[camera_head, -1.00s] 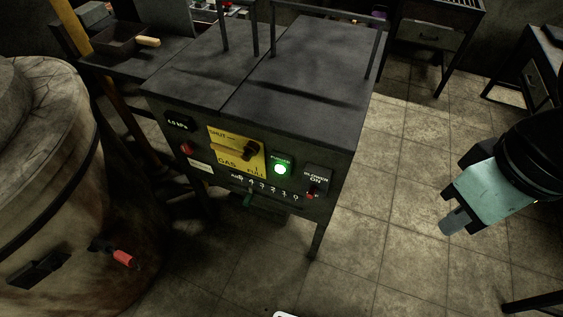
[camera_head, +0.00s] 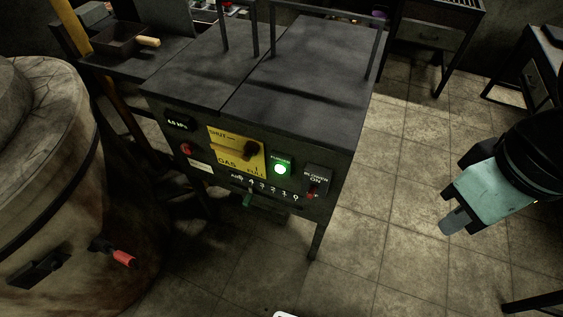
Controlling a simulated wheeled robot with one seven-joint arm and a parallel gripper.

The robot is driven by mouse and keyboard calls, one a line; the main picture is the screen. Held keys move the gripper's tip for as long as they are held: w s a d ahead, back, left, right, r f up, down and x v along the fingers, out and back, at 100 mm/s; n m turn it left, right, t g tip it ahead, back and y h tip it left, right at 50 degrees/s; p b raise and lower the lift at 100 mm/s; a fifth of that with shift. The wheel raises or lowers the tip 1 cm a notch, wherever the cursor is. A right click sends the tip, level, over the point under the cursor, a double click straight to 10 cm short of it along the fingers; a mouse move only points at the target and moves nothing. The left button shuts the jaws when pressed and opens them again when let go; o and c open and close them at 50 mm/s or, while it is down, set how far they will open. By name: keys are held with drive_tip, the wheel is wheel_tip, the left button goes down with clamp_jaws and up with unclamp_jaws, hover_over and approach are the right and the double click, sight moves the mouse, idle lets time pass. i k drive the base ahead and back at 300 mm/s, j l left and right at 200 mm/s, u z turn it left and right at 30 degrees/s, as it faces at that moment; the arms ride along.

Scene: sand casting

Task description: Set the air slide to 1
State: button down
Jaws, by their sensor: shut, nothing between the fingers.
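My gripper (camera_head: 453,223) is at the right of the head view, shut and empty. It hangs over the floor, well apart from the cabinet and the slide.
Above the slide are a yellow gas panel (camera_head: 235,151) with a dark knob, a lit green button (camera_head: 281,169) and a blower switch (camera_head: 316,180). A round furnace (camera_head: 50,180) with a red handle (camera_head: 123,259) stands at left. Tiled floor (camera_head: 400,200) between cabinet and gripper is clear.

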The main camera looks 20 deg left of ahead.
sight(247, 202)
drive_tip(key=u, duration=1.3)
